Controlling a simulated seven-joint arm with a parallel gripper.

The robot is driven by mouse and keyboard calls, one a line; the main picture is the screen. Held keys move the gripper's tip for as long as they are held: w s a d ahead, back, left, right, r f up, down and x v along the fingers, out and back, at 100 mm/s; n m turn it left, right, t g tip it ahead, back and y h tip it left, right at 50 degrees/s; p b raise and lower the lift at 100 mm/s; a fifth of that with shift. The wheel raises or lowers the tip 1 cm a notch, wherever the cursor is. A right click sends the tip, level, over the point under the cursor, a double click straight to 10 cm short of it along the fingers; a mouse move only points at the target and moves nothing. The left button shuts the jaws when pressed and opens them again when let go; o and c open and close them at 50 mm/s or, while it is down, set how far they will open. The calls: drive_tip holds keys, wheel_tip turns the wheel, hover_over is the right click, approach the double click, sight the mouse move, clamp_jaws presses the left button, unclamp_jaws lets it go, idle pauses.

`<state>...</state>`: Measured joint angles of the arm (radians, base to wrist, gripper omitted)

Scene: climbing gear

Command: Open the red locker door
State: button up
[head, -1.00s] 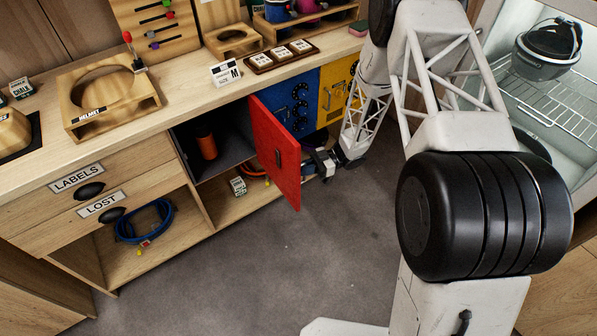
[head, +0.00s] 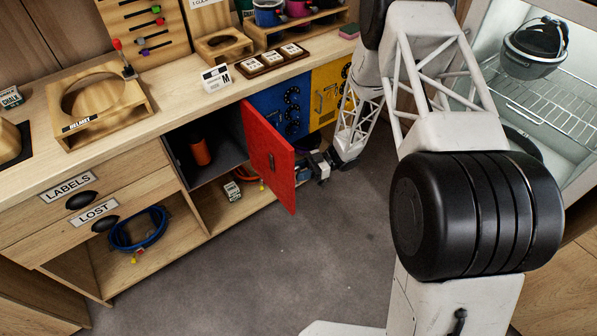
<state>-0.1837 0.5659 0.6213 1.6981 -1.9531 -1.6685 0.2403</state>
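The locker compartment (head: 220,150) is exposed, with an orange-red cylinder (head: 201,151) inside. My gripper (head: 318,165) is low behind the door, at its right side. The door hides part of the fingers, so contact and finger opening cannot be made out.
Blue (head: 284,108) and yellow (head: 328,92) locker doors are shut, right of the compartment. A small white-labelled box (head: 232,190) sits on the lower shelf below. A glass-fronted cabinet (head: 473,75) stands at right. Grey floor (head: 250,265) in front is clear.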

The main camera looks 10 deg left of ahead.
drive_tip(key=v, duration=0.7)
drive_tip(key=shift+d, duration=0.2)
drive_tip(key=shift+w, duration=0.15)
idle(0.4)
